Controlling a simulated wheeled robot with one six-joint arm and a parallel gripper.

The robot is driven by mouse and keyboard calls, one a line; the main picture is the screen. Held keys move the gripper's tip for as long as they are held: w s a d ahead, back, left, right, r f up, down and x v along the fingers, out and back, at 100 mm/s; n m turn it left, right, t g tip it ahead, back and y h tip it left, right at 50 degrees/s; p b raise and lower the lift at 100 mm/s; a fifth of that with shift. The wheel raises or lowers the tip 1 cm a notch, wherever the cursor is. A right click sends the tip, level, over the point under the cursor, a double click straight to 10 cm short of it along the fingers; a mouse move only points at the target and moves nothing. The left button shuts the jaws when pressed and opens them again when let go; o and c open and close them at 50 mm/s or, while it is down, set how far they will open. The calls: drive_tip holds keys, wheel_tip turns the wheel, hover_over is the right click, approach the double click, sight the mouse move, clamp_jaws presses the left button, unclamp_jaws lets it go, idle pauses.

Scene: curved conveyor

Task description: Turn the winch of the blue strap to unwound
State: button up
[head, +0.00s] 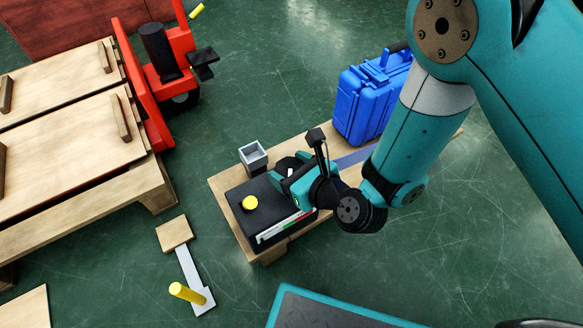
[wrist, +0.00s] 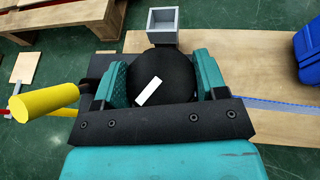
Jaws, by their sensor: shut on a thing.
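The winch (wrist: 160,66) is a round black knob with a white mark (wrist: 148,91) on its face, the mark slanting up to the right. My gripper (wrist: 160,78) has its two teal fingers on either side of the knob and is shut on it. In the head view my gripper (head: 296,180) is over the black box (head: 238,222) and hides most of the knob. The blue strap (head: 354,158) runs flat along the wooden board from my gripper toward the blue case. It also shows in the wrist view (wrist: 275,104).
A yellow round-topped piece (head: 250,203) stands up from the black box beside my gripper. A grey open square cup (head: 253,158) stands behind it. The blue case (head: 367,100) sits on the board (head: 318,143). A lever with a yellow handle (head: 187,293) is at front left.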

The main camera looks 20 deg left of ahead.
drive_tip(key=shift+f+n+g+y+b, duration=0.2)
drive_tip(key=shift+n+g+y+b, duration=0.2)
drive_tip(key=shift+n+g+b, duration=0.55)
drive_tip(key=shift+b, duration=0.5)
drive_tip(key=shift+w+r+n+g+y, duration=0.15)
drive_tip(key=shift+n+g+y, duration=0.15)
drive_tip(key=shift+n+g, duration=0.55)
drive_tip(key=n+g+p, duration=0.1)
drive_tip(key=n+g, duration=0.1)
drive_tip(key=g, duration=0.1)
drive_tip(key=shift+a+r+n+p, duration=0.1)
drive_tip(key=shift+r+n+p, duration=0.2)
drive_tip(key=shift+p, duration=0.1)
drive_tip(key=n+g+p, duration=0.2)
drive_tip(key=n+g, duration=0.1)
drive_tip(key=g, duration=0.1)
drive_tip(key=shift+f+n+g+p, duration=0.1)
drive_tip(key=shift+n+g+p, duration=0.2)
drive_tip(key=shift+n+p, duration=0.1)
drive_tip(key=n+g+h, duration=0.2)
drive_tip(key=g, duration=0.1)
drive_tip(key=n+g+h, duration=0.1)
drive_tip(key=n, duration=0.1)
drive_tip(key=shift+f, duration=0.25)
drive_tip(key=shift+s+n+g+h+b, duration=0.25)
drive_tip(key=shift+n+g+h+b, duration=0.55)
drive_tip(key=shift+n+g+h, duration=0.45)
drive_tip(key=shift+n, duration=0.35)
